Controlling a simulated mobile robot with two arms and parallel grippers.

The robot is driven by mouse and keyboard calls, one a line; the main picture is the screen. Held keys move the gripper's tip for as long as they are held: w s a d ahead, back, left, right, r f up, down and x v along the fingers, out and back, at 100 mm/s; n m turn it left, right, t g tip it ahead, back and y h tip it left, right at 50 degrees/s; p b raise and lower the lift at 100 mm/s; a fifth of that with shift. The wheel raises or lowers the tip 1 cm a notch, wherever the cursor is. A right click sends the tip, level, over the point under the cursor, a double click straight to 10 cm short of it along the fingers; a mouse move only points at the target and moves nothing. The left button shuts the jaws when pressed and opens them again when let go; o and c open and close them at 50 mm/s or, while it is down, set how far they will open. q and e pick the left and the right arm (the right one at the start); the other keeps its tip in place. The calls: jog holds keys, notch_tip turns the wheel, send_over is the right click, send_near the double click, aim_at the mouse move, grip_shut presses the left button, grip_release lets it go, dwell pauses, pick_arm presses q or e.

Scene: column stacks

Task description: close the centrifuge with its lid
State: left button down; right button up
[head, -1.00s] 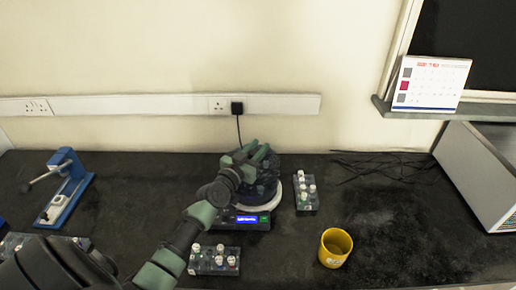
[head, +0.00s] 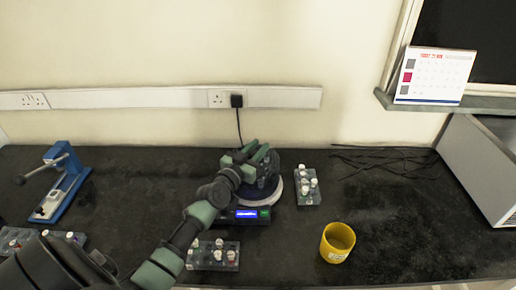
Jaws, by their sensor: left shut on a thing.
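The centrifuge (head: 246,214) stands on the black bench at the middle, with a lit blue display on its front and a pale round rim showing at its right side. My left gripper (head: 256,153) is over the centrifuge, its green fingers shut on the dark, see-through lid (head: 267,184). The lid is at the top of the centrifuge, inside or just above the pale rim; I cannot tell whether it is fully seated. My arm and gripper hide the left part of the lid and centrifuge. My right gripper is not in view.
A tube rack (head: 307,186) stands close right of the centrifuge, another rack (head: 213,255) in front. A yellow mug (head: 337,243) is at front right. A blue press (head: 62,183) stands at left. Black cables (head: 385,160) lie at back right. The right bench is mostly clear.

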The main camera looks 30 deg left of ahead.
pick_arm(q)
jog(key=shift+f+b, duration=0.85)
jog(key=shift+f, duration=0.1)
jog(key=c, duration=0.6)
grip_release()
jog(key=shift+r+p, duration=2.95)
jog(key=shift+r, duration=0.1)
jog(key=shift+s+f, duration=0.1)
jog(key=shift+f, duration=0.05)
